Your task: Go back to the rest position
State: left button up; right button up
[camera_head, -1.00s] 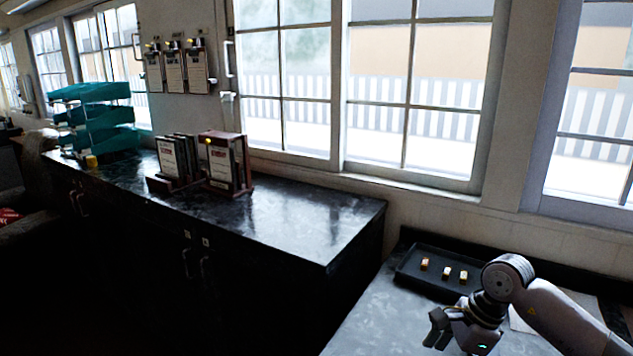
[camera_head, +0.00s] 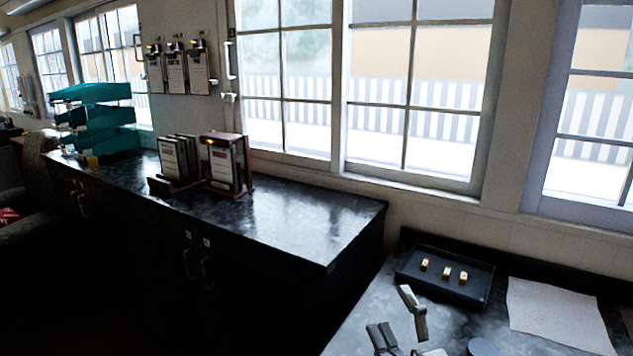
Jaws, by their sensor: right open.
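My right gripper (camera_head: 392,312) shows at the bottom edge, over the grey table (camera_head: 375,300) at the lower right. Its two grey fingers are spread apart with nothing between them. Most of my right arm is below the frame. My left gripper is not in view.
The tray holds three small golden blocks (camera_head: 444,273). A white sheet (camera_head: 555,315) lies to its right. A dark cabinet (camera_head: 300,235) bears framed boards (camera_head: 226,163) and teal trays (camera_head: 100,118). Clipboards (camera_head: 176,70) hang on the wall. Windows line the back.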

jog(key=s+d+f+m+g+h, duration=0.2)
jog(key=f+m, duration=0.1)
jog(key=f, duration=0.2)
jog(key=s+d+f+m+g+h, duration=0.2)
jog(key=d+f+m, duration=0.1)
jog(key=f+m, duration=0.1)
jog(key=s+d+f+m+g+h, duration=0.2)
jog(key=s+d+f+m+h, duration=0.1)
jog(key=f, duration=0.3)
jog(key=shift+f+m, duration=0.1)
jog(key=shift+m, duration=0.6)
jog(key=s+f+m+g+y, duration=0.1)
jog(key=s+f+m+g, duration=0.35)
jog(key=s, duration=0.65)
jog(key=s+f+m+g, duration=0.1)
jog(key=s+f+g, duration=0.5)
jog(key=s+f, duration=0.3)
notch_tip(320, 180, down, 24)
jog(key=s+g, duration=0.1)
jog(key=s, duration=0.1)
jog(key=s+d+f+g, duration=0.1)
jog(key=s+d+f, duration=0.1)
jog(key=s+f, duration=1.5)
jog(key=shift+d, duration=0.25)
